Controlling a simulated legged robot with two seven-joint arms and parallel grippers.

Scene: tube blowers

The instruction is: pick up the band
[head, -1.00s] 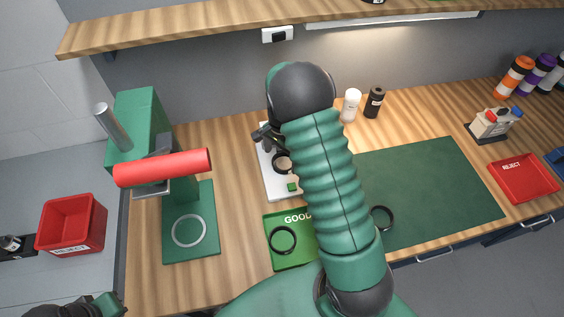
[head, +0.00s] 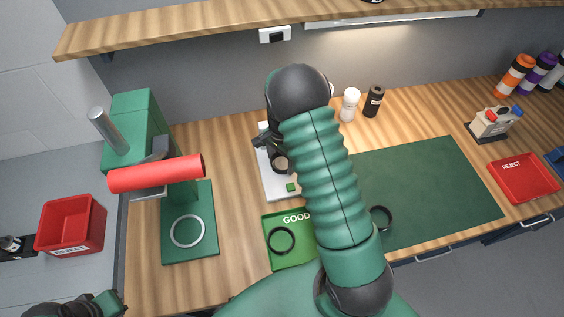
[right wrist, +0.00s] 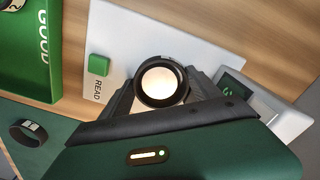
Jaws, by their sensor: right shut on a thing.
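A black band (right wrist: 183,86) stands around a lit round spot on the white reader (right wrist: 215,45) in the right wrist view. My right gripper (right wrist: 160,92) is shut on this band, one finger at each side. In the head view my right gripper (head: 268,146) is over the reader (head: 277,188), and the band (head: 281,166) shows just below the fingers. My right arm hides part of the reader. My left gripper (head: 108,303) is at the bottom left corner, partly cut off; its jaw state is unclear.
Another black band (head: 281,240) lies in the green GOOD tray (head: 277,264). A green press with a red roller (head: 155,174) stands left. Red REJECT bins stand at left (head: 70,225) and right (head: 522,178).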

